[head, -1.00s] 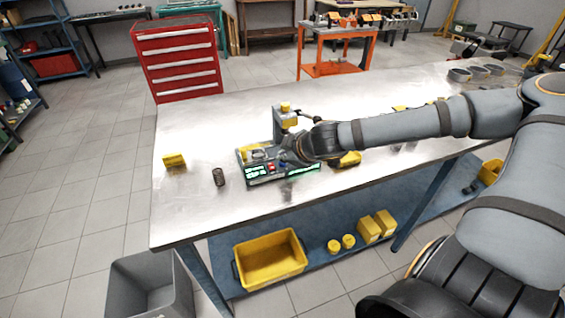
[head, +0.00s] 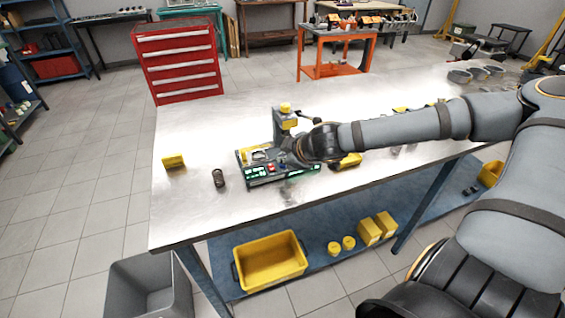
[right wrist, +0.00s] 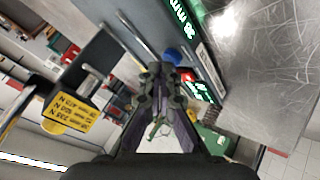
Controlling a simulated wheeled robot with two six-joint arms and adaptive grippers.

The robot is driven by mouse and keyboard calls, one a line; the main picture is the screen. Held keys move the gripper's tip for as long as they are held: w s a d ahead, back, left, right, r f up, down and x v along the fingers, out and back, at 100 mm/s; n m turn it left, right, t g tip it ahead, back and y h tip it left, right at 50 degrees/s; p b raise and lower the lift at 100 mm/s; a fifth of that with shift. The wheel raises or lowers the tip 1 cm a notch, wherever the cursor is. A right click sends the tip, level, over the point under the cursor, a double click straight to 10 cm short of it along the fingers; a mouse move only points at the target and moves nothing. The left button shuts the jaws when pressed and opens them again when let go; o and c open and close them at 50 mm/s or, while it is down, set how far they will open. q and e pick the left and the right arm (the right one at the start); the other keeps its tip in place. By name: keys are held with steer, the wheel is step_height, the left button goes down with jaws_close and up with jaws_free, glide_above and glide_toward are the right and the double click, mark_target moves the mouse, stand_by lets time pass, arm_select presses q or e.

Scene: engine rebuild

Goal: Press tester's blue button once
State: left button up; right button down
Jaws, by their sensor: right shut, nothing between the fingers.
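The tester (head: 244,157) is a grey device with green-lit displays, standing on the metal bench. Its blue button (right wrist: 172,56) shows in the right wrist view, just beyond my right fingertips. Whether they touch it I cannot tell. A red button (right wrist: 187,76) sits beside the blue one, and a green display (right wrist: 181,14) is further up. My right gripper (right wrist: 159,70) is shut and empty, at the tester's panel. In the head view the right gripper (head: 290,160) and wrist hide part of the tester, and the blue button is hidden there. My left gripper is not in view.
A dark coil spring (head: 218,178) stands left of the tester, and a yellow block (head: 174,162) lies further left. The tester's upright post (head: 285,122) with a yellow top rises behind the panel. The bench's front left (head: 185,220) is clear.

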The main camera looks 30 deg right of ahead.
mark_target(284, 165)
steer(key=shift+r+p, duration=0.4)
steer(key=shift+r, duration=0.3)
step_height(284, 165, up, 5)
steer(key=p, duration=0.4)
steer(key=shift+r+p, duration=0.1)
steer(key=shift+p, duration=0.3)
